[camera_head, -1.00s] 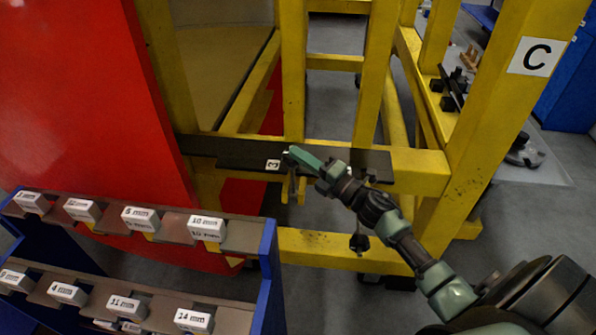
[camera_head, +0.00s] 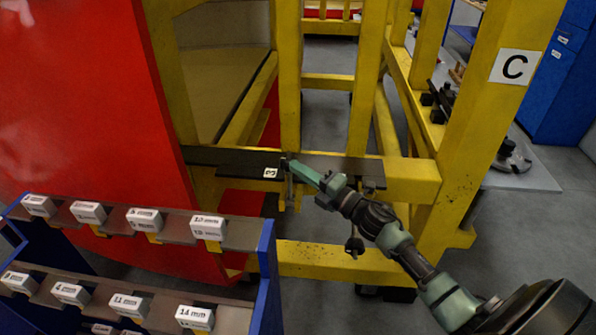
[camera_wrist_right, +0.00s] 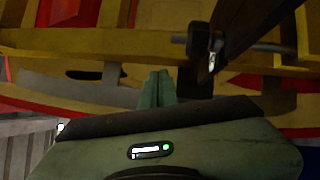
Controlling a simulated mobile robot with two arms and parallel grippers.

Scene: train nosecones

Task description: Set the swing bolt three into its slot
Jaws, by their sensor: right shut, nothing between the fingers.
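My right gripper (camera_head: 288,161) is shut and empty, with its green fingertips at the dark plate (camera_head: 225,160) on the yellow frame, beside the label "3" (camera_head: 270,173). What looks like swing bolt three (camera_head: 290,194) hangs down just below the fingertips; its upper end is partly hidden, and I cannot tell whether they touch. In the right wrist view the closed fingers (camera_wrist_right: 157,88) point at the frame. A dark bolt-like part (camera_wrist_right: 212,42) with a bright metal spot stands right of them. A dark slot (camera_wrist_right: 88,75) shows in the plate at left. My left gripper is out of view.
A blue rack (camera_head: 268,265) with several labelled white boxes stands at the lower left. The red nosecone (camera_head: 80,100) fills the left. Another hanging part (camera_head: 355,242) is under my right wrist.

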